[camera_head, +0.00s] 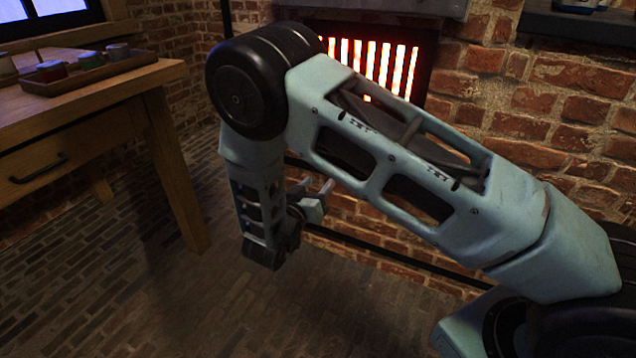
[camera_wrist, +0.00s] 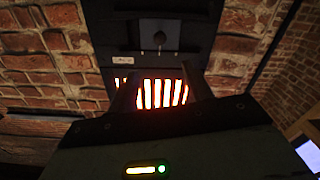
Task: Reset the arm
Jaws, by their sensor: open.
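My arm spans the head view from the lower right, bends at a black elbow joint and hangs down towards the floor. My gripper (camera_head: 326,188) points to the right, near the brick wall, with its fingers apart. In the wrist view my gripper (camera_wrist: 160,88) shows two dark fingers spread in front of a glowing grate, with nothing between them.
A glowing barred grate (camera_head: 375,65) is set in the brick wall behind my arm; it also fills the middle of the wrist view (camera_wrist: 162,93). A wooden table (camera_head: 90,98) at the left bears a tray (camera_head: 98,74) with several small jars. The brick floor (camera_head: 110,265) is clear.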

